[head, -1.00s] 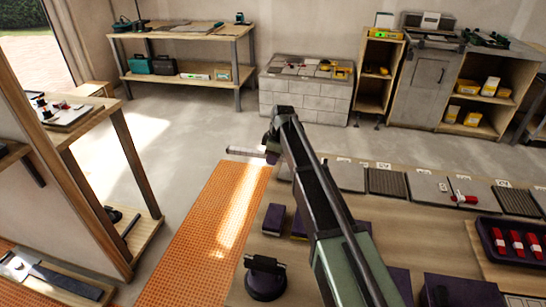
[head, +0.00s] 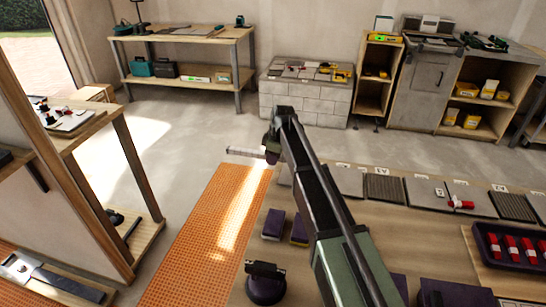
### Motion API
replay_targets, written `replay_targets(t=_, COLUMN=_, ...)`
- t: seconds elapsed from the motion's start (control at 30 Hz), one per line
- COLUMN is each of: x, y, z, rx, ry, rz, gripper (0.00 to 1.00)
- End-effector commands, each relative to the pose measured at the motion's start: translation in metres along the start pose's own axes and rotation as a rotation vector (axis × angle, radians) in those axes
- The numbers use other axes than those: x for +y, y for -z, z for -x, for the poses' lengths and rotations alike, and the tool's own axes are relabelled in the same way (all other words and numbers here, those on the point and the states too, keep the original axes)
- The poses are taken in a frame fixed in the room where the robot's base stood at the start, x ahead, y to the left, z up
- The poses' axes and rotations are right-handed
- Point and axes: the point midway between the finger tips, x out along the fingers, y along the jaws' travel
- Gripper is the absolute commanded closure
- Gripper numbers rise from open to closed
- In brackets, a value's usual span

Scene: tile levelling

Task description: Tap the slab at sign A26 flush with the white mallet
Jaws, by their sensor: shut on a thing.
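My gripper (head: 270,148) is at the far end of my raised arm, small and partly hidden by the arm's last link. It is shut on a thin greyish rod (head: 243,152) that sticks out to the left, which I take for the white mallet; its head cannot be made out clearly. A row of grey slabs (head: 422,194) and dark ribbed panels (head: 385,189) runs along the back of the wooden floor to the right of my gripper. Small white signs stand behind the row. They are too small to read, so I cannot tell which slab is at A26.
A red and white tool (head: 460,203) lies on one slab. A dark tray (head: 480,255) holds several red items. Two dark blocks (head: 273,224) and a dark round-based object (head: 265,287) stand left of my arm. An orange mat (head: 205,245) is clear on the left.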

Motion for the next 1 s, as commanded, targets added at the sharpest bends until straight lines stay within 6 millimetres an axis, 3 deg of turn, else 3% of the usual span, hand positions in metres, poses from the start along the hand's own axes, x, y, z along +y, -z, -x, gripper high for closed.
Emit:
replay_targets(t=0.03, x=0.0, y=-0.005, z=-0.029, rx=0.0, ry=0.0, rz=0.0, gripper=1.0)
replay_targets(t=0.13, x=0.0, y=-0.012, z=-0.066, rx=0.0, ry=0.0, rz=0.0, gripper=1.0)
replay_targets(t=0.2, x=0.0, y=-0.008, z=-0.045, rx=0.0, ry=0.0, rz=0.0, gripper=1.0)
replay_targets(t=0.5, x=0.0, y=0.001, z=0.006, rx=0.0, ry=0.0, rz=0.0, gripper=1.0)
replay_targets(t=1.0, x=0.0, y=0.001, z=0.005, rx=0.0, ry=0.0, rz=0.0, gripper=1.0)
